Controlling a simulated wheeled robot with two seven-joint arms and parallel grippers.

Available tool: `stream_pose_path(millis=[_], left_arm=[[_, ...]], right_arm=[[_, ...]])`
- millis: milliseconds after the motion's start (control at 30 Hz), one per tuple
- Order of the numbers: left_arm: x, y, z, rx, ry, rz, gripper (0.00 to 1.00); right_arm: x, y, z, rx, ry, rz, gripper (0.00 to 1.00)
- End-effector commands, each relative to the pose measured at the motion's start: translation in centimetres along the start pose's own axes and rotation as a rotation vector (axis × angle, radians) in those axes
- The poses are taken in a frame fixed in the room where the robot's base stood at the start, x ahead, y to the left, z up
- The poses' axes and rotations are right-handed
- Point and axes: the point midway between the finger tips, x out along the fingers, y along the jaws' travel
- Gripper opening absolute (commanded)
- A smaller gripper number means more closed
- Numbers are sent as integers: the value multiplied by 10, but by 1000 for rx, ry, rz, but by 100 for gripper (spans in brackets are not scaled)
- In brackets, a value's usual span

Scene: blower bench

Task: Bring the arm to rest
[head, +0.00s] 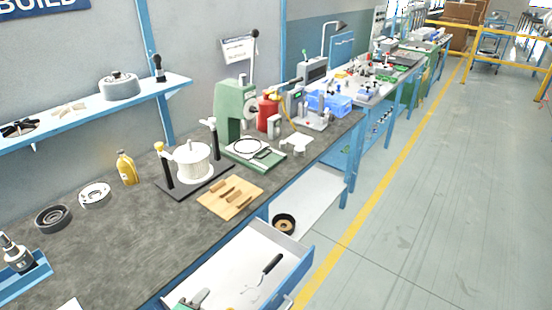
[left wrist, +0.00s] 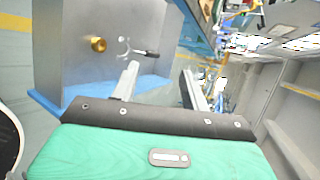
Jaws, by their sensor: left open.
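My left gripper (head: 190,300) shows only as a green and grey piece at the bottom edge of the head view, over the near end of the open drawer (head: 215,275). In the left wrist view its two fingers (left wrist: 160,70) stand apart with nothing between them. A black-handled tool (head: 271,264) lies in the drawer; a dark-handled tool (left wrist: 145,53) also shows beyond the fingers in the wrist view. My right gripper is in neither view.
The workbench (head: 130,235) holds a white ribbed housing (head: 188,160) on a black stand, a wooden block tray (head: 230,197) and a green press (head: 235,108). A dark ring (head: 284,224) lies on a lower shelf. The floor (head: 430,200) to the right is clear.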

Motion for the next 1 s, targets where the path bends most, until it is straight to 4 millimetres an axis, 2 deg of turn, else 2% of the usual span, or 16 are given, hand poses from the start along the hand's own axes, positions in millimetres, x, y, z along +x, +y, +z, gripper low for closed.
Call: stream_pose_path(millis=[33,100,300,500,700,733,1000], left_arm=[[-10,6,-3,-182,-36,56,46],[-23,17,-2,-430,-98,136,46],[-69,56,-2,-1019,-294,343,46],[-109,86,-9,-1389,-468,483,46],[-148,108,-18,-1669,-638,591,46],[-149,112,-19,-1692,-656,602,46],[-98,163,-24,-1667,-659,621,46]], right_arm=[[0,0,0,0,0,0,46],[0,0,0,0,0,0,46],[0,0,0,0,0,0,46],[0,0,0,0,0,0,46],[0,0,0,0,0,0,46],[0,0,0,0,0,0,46],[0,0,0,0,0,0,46]])
